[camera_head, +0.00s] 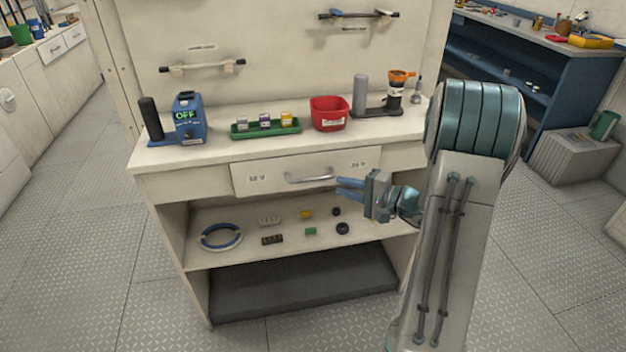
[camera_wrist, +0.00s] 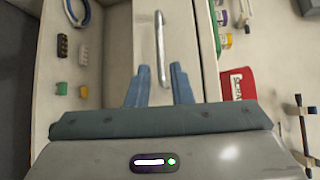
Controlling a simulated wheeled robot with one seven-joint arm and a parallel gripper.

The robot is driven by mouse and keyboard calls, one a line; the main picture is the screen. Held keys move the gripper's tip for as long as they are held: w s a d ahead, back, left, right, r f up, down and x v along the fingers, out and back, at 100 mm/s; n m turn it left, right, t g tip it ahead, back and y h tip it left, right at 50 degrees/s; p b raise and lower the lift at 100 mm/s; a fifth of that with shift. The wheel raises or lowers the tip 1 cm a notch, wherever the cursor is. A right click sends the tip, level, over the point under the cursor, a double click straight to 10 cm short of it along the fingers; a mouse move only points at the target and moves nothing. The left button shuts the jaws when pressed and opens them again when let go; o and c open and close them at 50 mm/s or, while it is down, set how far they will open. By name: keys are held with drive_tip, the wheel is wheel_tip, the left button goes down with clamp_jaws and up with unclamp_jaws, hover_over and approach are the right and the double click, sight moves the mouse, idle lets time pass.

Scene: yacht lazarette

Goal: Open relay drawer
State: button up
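Nothing is gripped. I cannot tell whether a finger touches the handle.
On the bench top (camera_head: 210,152) stand a blue device (camera_head: 187,118) reading OFF, a green tray (camera_head: 262,130), a red bin (camera_head: 329,113) and an orange-topped item (camera_head: 397,88). The open shelf (camera_head: 280,250) below holds a cable ring (camera_head: 221,237) and small parts. Floor in front is clear.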

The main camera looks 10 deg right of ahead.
sight(316, 179)
drive_tip(key=x, duration=1)
clamp_jaws()
